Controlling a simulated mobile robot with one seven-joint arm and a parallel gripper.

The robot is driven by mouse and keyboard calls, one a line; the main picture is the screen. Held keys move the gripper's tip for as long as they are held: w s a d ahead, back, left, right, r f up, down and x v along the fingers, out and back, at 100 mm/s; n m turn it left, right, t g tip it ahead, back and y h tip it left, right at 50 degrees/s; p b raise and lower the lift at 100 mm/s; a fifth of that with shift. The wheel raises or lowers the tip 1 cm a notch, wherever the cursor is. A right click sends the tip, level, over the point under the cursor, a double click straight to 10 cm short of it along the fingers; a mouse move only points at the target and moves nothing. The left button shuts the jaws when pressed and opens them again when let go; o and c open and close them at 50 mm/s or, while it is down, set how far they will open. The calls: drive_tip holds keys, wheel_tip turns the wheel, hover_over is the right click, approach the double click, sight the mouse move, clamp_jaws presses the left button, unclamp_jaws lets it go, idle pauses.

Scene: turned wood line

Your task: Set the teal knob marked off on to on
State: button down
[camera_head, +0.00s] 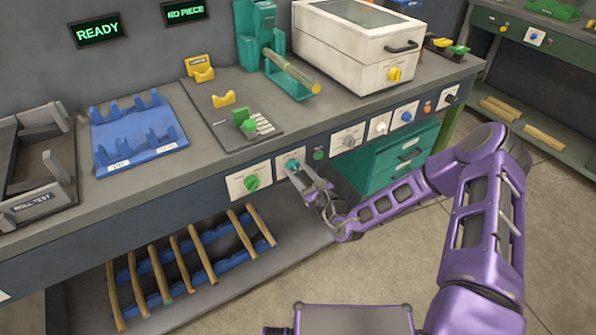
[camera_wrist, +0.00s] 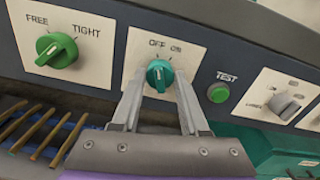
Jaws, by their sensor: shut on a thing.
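The teal knob (camera_wrist: 160,68) sits on a white plate (camera_wrist: 143,42) marked OFF and ON, on the dark front panel of the bench. Its grip stands nearly upright in the wrist view, on the OFF side. In the head view the knob (camera_head: 291,163) is partly hidden by my gripper (camera_head: 298,172). My gripper (camera_wrist: 159,77) also shows in the wrist view, with its two fingers shut on the knob, one on each side.
A green FREE/TIGHT knob (camera_wrist: 57,50) is left of the teal one. A green TEST button (camera_wrist: 219,93) and a grey knob (camera_wrist: 287,105) are to the right. Below the panel, a low rack holds several wooden rods (camera_head: 193,250).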

drive_tip(key=shift+m+p, duration=0.3)
drive_tip(key=shift+p, duration=0.05)
drive_tip(key=m+p, duration=0.2)
drive_tip(key=m, duration=0.1)
drive_tip(key=shift+r+p, duration=0.1)
drive_tip(key=shift+p, duration=0.3)
drive_tip(key=shift+m+p, duration=1.2)
drive_tip(key=shift+m, duration=1.5)
drive_tip(key=shift+c, duration=2.1)
unclamp_jaws()
drive_tip(key=v, duration=1.7)
drive_tip(key=shift+s+d+p, duration=0.2)
drive_tip(key=shift+p, duration=0.1)
